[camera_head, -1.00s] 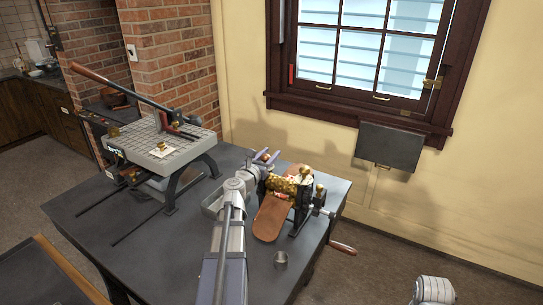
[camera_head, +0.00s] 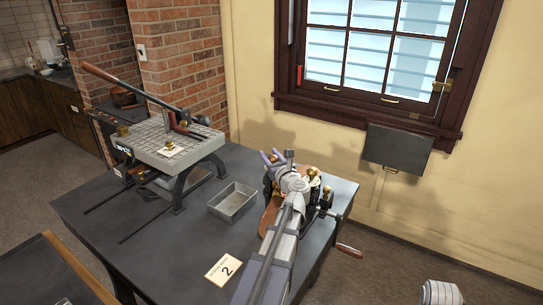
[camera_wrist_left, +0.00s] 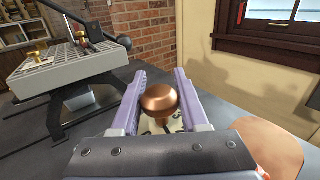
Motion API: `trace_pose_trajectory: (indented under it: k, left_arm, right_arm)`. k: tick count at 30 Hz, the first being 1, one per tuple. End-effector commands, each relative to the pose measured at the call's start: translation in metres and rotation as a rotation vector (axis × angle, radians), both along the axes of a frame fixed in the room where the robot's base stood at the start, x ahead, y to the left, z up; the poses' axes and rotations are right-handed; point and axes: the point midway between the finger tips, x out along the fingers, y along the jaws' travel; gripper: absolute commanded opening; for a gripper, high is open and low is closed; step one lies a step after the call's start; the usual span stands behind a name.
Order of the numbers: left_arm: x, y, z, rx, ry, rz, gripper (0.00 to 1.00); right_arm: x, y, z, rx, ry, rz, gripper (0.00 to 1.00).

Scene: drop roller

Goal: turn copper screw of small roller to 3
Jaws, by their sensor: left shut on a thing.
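The small roller (camera_head: 325,200) stands at the right end of the dark table, partly hidden behind my left arm. My left gripper (camera_head: 271,159) is at its left end. In the left wrist view, the purple fingers of my left gripper (camera_wrist_left: 158,88) are shut on the rounded copper screw (camera_wrist_left: 159,99). A pale dial (camera_wrist_left: 152,127) with dark marks shows partly below the screw head; its numbers cannot be read. My right gripper is not in view.
A larger grey press (camera_head: 180,146) with a long lever stands at the left of the table (camera_head: 150,244). An empty metal tray (camera_head: 233,200) and a card marked 2 (camera_head: 223,268) lie in the middle. The roller's wooden crank handle (camera_head: 349,251) sticks out past the right edge.

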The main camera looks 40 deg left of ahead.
Motion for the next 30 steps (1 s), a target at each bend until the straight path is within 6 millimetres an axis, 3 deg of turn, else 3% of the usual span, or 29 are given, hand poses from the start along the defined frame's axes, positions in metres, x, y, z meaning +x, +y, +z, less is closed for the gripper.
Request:
trace_pose_trajectory:
  k: [12,27,28,30]
  left_arm:
    - [-0.0029,0.0022,0.0001,0.0,0.0,0.145,0.0]
    - [-0.004,0.0028,0.0003,0.001,0.0,0.159,0.0]
    - [-0.004,0.0028,0.0003,0.001,0.0,0.159,0.46]
    - [-0.004,0.0028,0.0003,0.0,0.0,0.159,0.54]
  right_arm:
    - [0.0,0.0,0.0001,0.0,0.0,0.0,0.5]
    - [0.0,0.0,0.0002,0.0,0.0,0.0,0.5]
    - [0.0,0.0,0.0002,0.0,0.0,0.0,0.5]
    - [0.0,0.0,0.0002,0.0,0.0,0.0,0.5]
